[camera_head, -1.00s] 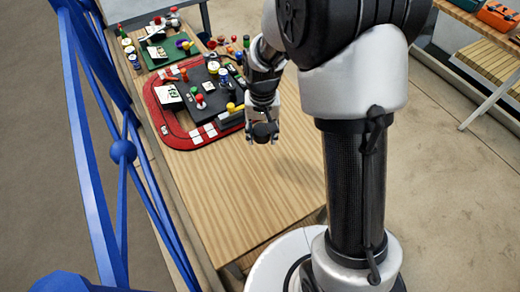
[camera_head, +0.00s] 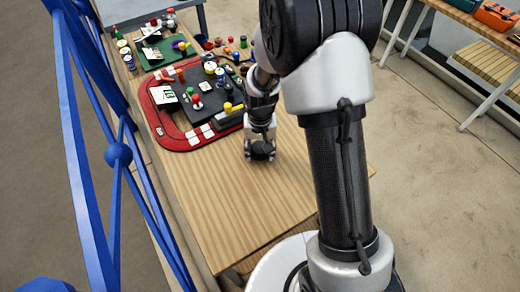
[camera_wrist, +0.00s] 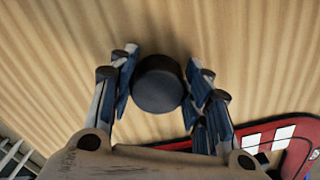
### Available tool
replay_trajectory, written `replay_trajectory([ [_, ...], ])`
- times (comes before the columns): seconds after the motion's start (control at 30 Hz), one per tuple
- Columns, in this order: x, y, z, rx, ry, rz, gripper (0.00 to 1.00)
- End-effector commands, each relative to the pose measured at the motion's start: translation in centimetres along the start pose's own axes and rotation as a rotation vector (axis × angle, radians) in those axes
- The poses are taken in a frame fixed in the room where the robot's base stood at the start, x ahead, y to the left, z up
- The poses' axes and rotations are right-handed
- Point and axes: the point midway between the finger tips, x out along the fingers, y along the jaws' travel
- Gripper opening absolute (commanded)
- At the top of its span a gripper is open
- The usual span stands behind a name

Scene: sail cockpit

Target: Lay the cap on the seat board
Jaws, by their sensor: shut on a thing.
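The cap is a round black disc (camera_wrist: 158,84) between my gripper's blue-grey fingers (camera_wrist: 160,86) in the wrist view. The fingers are shut on its two sides. In the head view my gripper (camera_head: 260,156) is low over the pale wooden seat board (camera_head: 225,205), just right of the red-rimmed tray, and the cap there is hard to make out from the dark fingertips. The board's grain fills most of the wrist view (camera_wrist: 60,50) behind the cap. Whether the cap touches the board I cannot tell.
A red-rimmed tray (camera_head: 163,130) with a dark panel, knobs and white cards lies beside my gripper. Beyond it are a green mat (camera_head: 178,58) and several small jars. A blue railing (camera_head: 85,150) runs along the left. The near part of the board is bare.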

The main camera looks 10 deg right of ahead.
Motion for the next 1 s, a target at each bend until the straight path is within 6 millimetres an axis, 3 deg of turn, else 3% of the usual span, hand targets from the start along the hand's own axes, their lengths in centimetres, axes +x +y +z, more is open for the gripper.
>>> replay_trajectory([
  [0.03, 0.3, 0.0, 0.0, 0.0, 0.0, 0.0, 0.22],
  [0.07, 0.3, 0.0, 0.0, 0.0, 0.0, 0.0, 0.45],
  [0.37, 0.2, 0.0, 0.0, 0.0, 0.0, 0.0, 0.65],
  [0.77, -0.5, 0.0, 0.0, 0.0, 0.0, 0.0, 0.65],
  [1.0, -5.1, 0.0, -0.1, 0.0, 0.004, -0.001, 0.65],
])
